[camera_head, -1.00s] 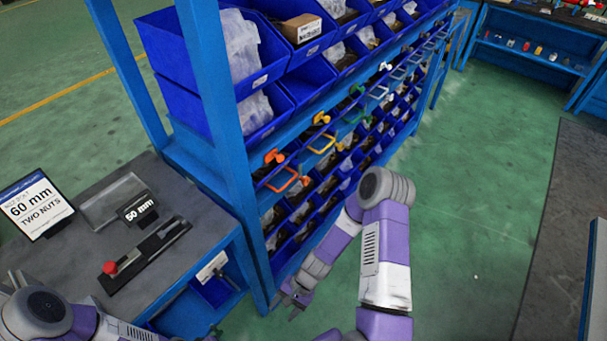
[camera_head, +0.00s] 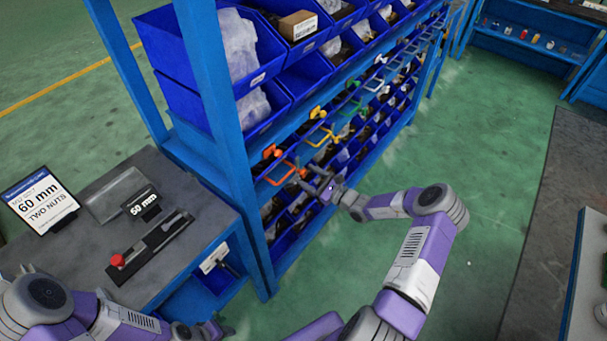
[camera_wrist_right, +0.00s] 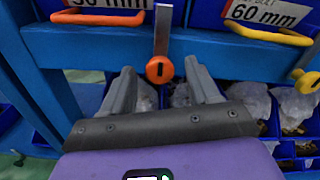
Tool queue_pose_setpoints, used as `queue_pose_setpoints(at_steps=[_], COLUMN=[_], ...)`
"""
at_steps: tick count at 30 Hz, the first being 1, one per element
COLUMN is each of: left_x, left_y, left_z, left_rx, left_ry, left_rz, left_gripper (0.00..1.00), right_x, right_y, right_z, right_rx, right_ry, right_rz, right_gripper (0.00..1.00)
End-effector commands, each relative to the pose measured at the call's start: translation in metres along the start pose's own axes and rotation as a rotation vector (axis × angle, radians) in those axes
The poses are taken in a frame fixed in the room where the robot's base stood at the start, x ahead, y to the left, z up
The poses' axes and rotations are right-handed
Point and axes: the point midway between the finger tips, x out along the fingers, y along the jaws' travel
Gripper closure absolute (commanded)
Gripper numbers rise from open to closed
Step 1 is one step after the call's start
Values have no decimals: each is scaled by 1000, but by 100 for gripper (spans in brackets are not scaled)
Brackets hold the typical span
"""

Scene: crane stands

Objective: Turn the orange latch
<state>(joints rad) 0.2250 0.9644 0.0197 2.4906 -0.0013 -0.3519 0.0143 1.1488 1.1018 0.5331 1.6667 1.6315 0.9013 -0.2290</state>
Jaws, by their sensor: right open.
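The orange latch (camera_wrist_right: 159,69) shows in the right wrist view as a round orange knob with a dark slot, below an upright metal strip on the blue shelf beam. In the head view the orange latch (camera_head: 272,152) is near the shelf's front post, above an orange handle (camera_head: 280,172). My right gripper (camera_head: 318,184) is open and empty in front of the rack. In the right wrist view its fingers (camera_wrist_right: 159,72) lie either side of the knob; I cannot tell whether they touch it. My left gripper (camera_head: 208,331) is partly visible at the bottom edge, its jaws unclear.
Blue bins with bags fill the rack (camera_head: 215,110). A yellow handle (camera_wrist_right: 268,34) and yellow latch (camera_wrist_right: 306,80) are to the right in the wrist view. A grey workbench (camera_head: 100,245) with signs stands left. Green floor is open right of the rack.

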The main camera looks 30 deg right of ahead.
Motion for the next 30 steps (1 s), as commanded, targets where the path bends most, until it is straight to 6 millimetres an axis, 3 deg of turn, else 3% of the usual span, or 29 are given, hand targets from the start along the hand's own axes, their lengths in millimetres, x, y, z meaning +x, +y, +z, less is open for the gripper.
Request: queue_pose_setpoints(at_steps=[6,16,26,30], left_x=[3,3,3,3], left_y=[-1,-1,-1,-1], left_z=[0,0,0,0], left_rx=[0,0,0,0], left_ry=[0,0,0,0], left_rz=[0,0,0,0], left_gripper=[57,57,57,57], right_x=[24,27,27,27], right_y=[1,0,1,1], right_z=[0,0,0,0], right_rx=[1,1,0,2], right_ry=[0,1,1,1], right_rz=[1,2,2,2], right_gripper=[40,41,92,95])
